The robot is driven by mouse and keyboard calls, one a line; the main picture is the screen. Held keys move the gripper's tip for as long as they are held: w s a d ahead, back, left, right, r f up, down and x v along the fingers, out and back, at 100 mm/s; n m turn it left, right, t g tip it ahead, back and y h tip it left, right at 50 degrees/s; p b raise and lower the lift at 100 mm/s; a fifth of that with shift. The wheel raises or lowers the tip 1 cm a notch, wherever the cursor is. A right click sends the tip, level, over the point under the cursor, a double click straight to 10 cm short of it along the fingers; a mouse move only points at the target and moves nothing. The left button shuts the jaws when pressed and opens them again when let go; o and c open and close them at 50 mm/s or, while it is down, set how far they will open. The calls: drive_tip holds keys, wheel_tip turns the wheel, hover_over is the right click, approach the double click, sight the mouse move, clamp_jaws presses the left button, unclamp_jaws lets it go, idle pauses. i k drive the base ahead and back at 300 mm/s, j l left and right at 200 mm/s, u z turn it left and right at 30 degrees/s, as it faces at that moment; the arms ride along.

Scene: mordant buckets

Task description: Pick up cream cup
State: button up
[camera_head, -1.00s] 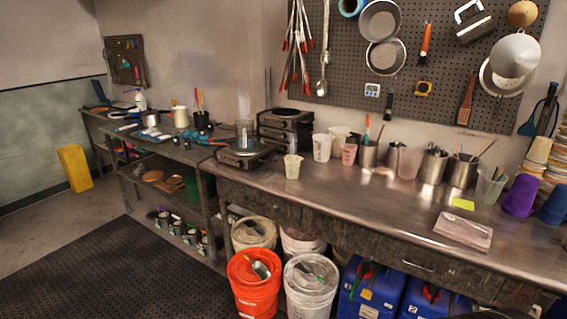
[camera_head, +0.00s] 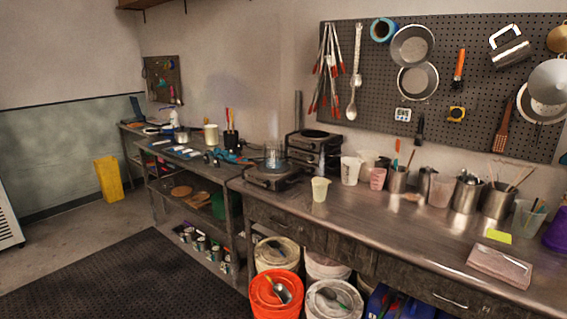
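A small cream cup (camera_head: 320,189) stands upright on the metal counter, near its front edge and just right of the burner. A second pale cream cup (camera_head: 210,134) stands farther off on the left bench, beside a dark holder of brushes. I cannot tell from this view alone which of them the task names. My gripper is not in view.
A burner with a glass beaker (camera_head: 276,155) stands left of the near cup. White and pink measuring cups (camera_head: 351,171) and metal containers (camera_head: 467,194) line the back of the metal counter (camera_head: 400,222). An orange bucket (camera_head: 275,296) sits below. The dark floor mat (camera_head: 130,280) is clear.

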sight(320, 190)
drive_tip(key=i+j+z, duration=0.1)
drive_tip(key=i+j, duration=0.25)
drive_tip(key=i+j+z, duration=0.1)
drive_tip(key=i+j, duration=0.25)
drive_tip(key=i+j+z, duration=0.1)
drive_tip(key=i+j, duration=0.3)
drive_tip(key=i+j+z, duration=0.1)
drive_tip(key=i+j, duration=0.35)
drive_tip(key=i+j+z, duration=0.15)
drive_tip(key=i+j, duration=0.2)
drive_tip(key=i+j+z, duration=0.1)
drive_tip(key=i+j, duration=0.2)
drive_tip(key=j, duration=0.3)
drive_tip(key=i+j+z, duration=0.1)
drive_tip(key=i+j, duration=0.2)
drive_tip(key=j, duration=0.2)
